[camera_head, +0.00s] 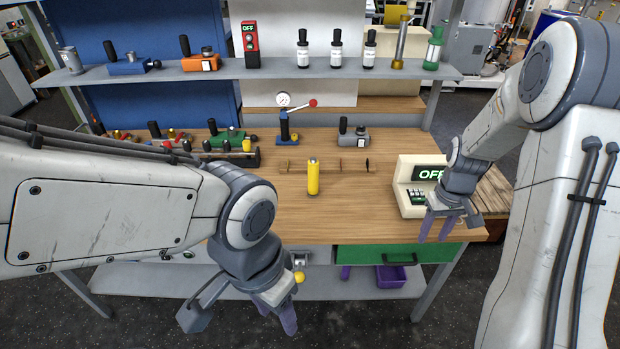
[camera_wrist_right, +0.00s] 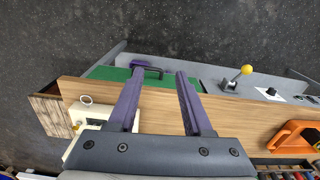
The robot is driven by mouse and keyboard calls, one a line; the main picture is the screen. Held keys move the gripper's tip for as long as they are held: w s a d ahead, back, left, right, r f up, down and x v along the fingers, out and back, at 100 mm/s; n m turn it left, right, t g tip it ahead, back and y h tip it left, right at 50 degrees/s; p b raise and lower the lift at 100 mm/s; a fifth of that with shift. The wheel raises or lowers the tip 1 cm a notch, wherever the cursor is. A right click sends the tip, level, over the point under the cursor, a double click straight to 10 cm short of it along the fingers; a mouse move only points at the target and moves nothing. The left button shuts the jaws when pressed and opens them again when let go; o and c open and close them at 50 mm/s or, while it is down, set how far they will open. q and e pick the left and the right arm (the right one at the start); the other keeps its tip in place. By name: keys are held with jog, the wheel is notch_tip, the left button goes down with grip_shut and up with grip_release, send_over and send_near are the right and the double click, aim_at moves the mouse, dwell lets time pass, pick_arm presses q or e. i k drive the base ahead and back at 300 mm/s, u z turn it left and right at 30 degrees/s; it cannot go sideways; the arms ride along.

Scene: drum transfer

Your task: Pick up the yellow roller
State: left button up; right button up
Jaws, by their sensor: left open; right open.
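The yellow roller (camera_head: 313,178) stands upright on the wooden workbench (camera_head: 330,220), near its middle, in the head view. My left gripper (camera_head: 240,325) is open and empty, low in front of the bench's front edge, left of and nearer than the roller. My right gripper (camera_head: 436,228) is open near the bench's front right, beside the white box with the OFF display. In the right wrist view its two purple fingers (camera_wrist_right: 156,100) are spread with nothing between them. The roller is not clearly visible in that view.
The white OFF box (camera_head: 404,190) stands at the bench's right end. A pressure gauge with a red lever (camera_head: 285,125) and a grey tool (camera_head: 353,138) stand behind the roller. A shelf (camera_head: 220,74) holds bottles and tools above. A green drawer (camera_head: 350,258) is below.

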aim_at(313, 163)
jog(key=u, duration=0.5)
jog(key=k, duration=0.6)
jog(key=z, duration=0.4)
jog(key=i, duration=1.6)
jog(key=u, duration=0.75)
